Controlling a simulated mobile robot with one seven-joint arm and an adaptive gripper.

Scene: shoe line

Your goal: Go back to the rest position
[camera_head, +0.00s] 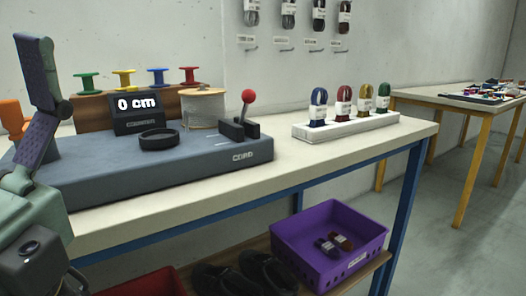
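My gripper (41,112) is at the left edge of the head view, in front of the left end of the grey machine. Its visible part is a jointed purple and grey finger rising from a greenish body. The rest is cut off by the frame edge, so its opening and anything between its fingers are hidden. The grey cutting machine (150,168) stands on the workbench, with a "0 cm" display (138,108), a black ring (158,139), a wound spool (203,108) and a red-knobbed lever (247,103).
A white rack (345,124) with several banded lace bundles stands on the workbench (410,134). Several coloured spools line the back. Below, a shelf holds a purple crate (335,265) with two bundles, dark shoes (262,271) and a red bin (150,285). Another table (440,97) stands right.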

